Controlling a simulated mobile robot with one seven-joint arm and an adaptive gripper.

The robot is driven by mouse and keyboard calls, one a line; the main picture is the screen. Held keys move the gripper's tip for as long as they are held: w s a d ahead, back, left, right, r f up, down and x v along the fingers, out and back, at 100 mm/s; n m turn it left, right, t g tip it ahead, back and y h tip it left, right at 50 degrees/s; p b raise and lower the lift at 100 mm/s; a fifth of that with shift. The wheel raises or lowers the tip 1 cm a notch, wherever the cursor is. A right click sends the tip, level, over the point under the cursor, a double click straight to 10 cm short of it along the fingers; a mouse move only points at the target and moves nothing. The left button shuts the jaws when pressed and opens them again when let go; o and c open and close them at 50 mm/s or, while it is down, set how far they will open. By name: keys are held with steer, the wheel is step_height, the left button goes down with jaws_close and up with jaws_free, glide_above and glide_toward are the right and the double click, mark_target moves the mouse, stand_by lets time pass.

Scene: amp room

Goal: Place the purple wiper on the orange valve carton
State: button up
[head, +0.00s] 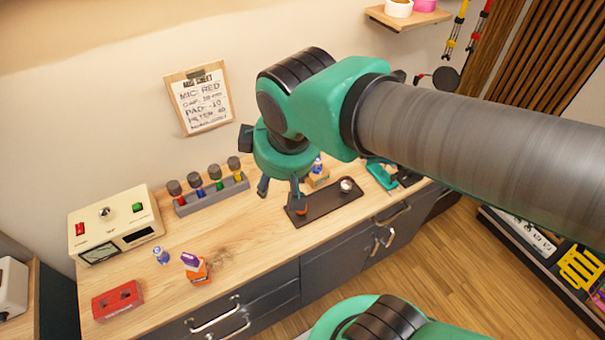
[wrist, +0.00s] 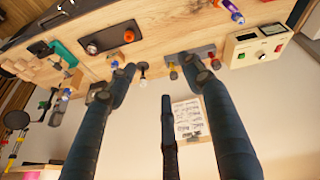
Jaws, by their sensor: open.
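The orange valve carton (head: 199,275) stands on the wooden bench near its front left in the head view. The purple wiper (head: 190,259) appears to rest tilted on top of it. Both are small at the top edge of the wrist view, where the carton cannot be made out clearly. My gripper (head: 279,188) is open and empty above the bench, up and to the right of the carton, well apart from it. Its dark fingers spread in the wrist view (wrist: 160,75), with nothing between them.
A dark tray (head: 325,203) with a silver knob lies right of centre. A grey rack (head: 215,195) holds several coloured-base valves at the back. Bench between carton and tray is clear.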

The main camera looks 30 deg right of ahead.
steer(key=s+d+r+m+t, duration=0.1)
steer(key=s+d+r+m, duration=0.1)
steer(key=s+m, duration=0.3)
steer(key=shift+d+r, duration=0.15)
steer(key=shift+d, duration=0.6)
step_height(320, 180, down, 10)
steer(key=b, duration=1)
